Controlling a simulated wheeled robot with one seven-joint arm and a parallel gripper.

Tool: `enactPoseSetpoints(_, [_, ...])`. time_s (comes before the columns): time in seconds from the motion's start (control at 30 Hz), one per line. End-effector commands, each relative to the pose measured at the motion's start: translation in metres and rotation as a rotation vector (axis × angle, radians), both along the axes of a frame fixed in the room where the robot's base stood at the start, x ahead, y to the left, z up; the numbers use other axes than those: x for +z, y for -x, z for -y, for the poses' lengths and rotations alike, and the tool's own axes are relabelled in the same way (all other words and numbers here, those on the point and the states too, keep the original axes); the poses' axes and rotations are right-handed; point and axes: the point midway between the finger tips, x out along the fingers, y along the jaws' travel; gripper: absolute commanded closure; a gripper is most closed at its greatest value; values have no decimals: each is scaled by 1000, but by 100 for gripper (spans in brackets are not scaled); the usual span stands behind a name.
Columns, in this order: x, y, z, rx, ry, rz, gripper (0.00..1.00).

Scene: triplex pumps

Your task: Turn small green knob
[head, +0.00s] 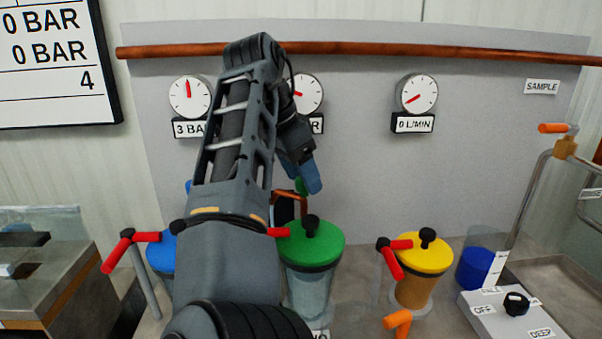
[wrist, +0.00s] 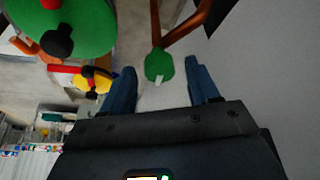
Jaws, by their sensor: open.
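The small green knob (wrist: 159,66) with a white mark shows in the wrist view, on a copper-coloured pipe. It appears between the tips of my gripper's blue fingers, with clear gaps on both sides. My gripper (wrist: 160,76) is open and empty. In the head view, my gripper (head: 309,178) points down in front of the grey panel. Part of the small green knob (head: 301,187) shows beside the fingers, above the large green pump lid. My arm and fingers partly hide it there. How far it sits from the fingertips in depth is hard to tell.
The large green-lidded pump (head: 311,243) stands below my gripper. A yellow-lidded pump (head: 421,253) stands to the right, and a blue one (head: 160,255) is partly hidden behind my arm. The grey panel (head: 370,180) with gauges rises behind. A copper pipe (head: 360,48) crosses above.

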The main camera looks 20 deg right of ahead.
Motion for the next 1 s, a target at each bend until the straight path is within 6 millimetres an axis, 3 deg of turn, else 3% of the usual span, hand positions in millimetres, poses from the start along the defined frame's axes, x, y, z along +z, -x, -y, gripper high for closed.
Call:
enactPoseSetpoints(0.27, [-2, 0, 1, 0, 0, 1, 40])
enactPoseSetpoints(0.83, [-2, 0, 1, 0, 0, 1, 94])
enactPoseSetpoints(1.0, [-1, 0, 1, 6, 0, 1, 95])
